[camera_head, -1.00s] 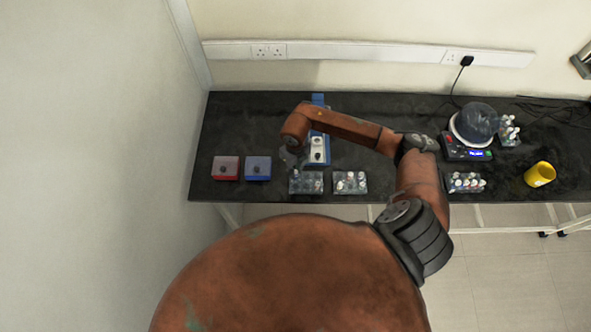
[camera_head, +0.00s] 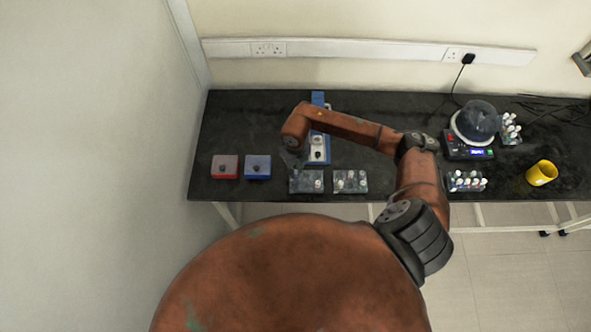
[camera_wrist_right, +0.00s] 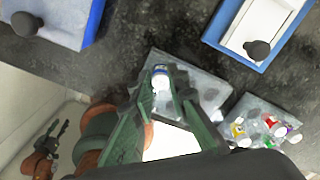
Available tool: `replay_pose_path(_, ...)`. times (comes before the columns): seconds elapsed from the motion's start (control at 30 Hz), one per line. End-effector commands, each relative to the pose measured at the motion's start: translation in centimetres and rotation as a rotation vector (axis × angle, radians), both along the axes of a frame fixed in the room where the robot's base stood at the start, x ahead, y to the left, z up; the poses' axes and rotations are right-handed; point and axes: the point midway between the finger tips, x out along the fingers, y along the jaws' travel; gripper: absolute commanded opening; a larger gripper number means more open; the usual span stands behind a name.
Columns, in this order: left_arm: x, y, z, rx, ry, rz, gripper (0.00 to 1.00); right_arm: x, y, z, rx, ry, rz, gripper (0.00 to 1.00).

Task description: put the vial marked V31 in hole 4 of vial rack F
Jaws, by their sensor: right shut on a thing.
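My right gripper (camera_wrist_right: 170,110) is shut on a vial (camera_wrist_right: 160,80) with a white cap and a blue band. The vial shows between the fingertips, over a clear-grey vial rack (camera_wrist_right: 205,88). I cannot tell whether it is in a hole, and its mark is not readable. In the head view my right gripper (camera_head: 291,160) is small and blurred, at the back edge of the left front rack (camera_head: 305,187). A second rack (camera_head: 350,187) with several vials stands just right of it. Rack letters are not readable. An orange arm part with a dark gripper (camera_wrist_right: 58,132), seemingly my left, shows small at lower left in the wrist view.
A red box (camera_head: 225,174) and a blue box (camera_head: 257,174) with dark knobs stand left of the racks. A blue-and-white device (camera_head: 318,155) is behind them. Further right are another vial rack (camera_head: 466,188), a domed device (camera_head: 476,128) and a yellow cup (camera_head: 541,173).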

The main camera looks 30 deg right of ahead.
Motion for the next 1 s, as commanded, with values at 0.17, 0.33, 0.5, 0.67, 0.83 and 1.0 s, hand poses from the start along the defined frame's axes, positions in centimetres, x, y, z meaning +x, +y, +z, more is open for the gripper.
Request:
replay_pose_path(0.17,0.01,0.01,0.01,0.000,0.000,0.000,0.36,0.00,-0.01,0.01,0.000,0.000,0.000,0.25)
replay_pose_path(0.33,0.01,0.01,0.01,0.000,0.000,0.000,0.36,-0.01,-0.01,0.00,0.000,0.000,0.000,0.35)
replay_pose_path(0.5,0.01,0.02,0.01,0.000,0.000,0.000,0.36,-0.02,-0.01,0.00,0.000,0.000,0.000,0.35)
replay_pose_path(0.67,0.01,0.02,0.01,0.000,0.000,0.000,0.36,-0.02,-0.01,-0.01,0.000,0.001,0.000,0.46)
replay_pose_path(0.83,0.01,0.03,0.01,0.000,0.000,0.000,0.36,-0.02,0.00,-0.01,0.000,0.001,0.000,0.47)
replay_pose_path(1.0,0.01,0.03,0.01,0.000,0.000,0.000,0.36,-0.02,0.00,-0.01,0.000,0.000,0.000,0.47)
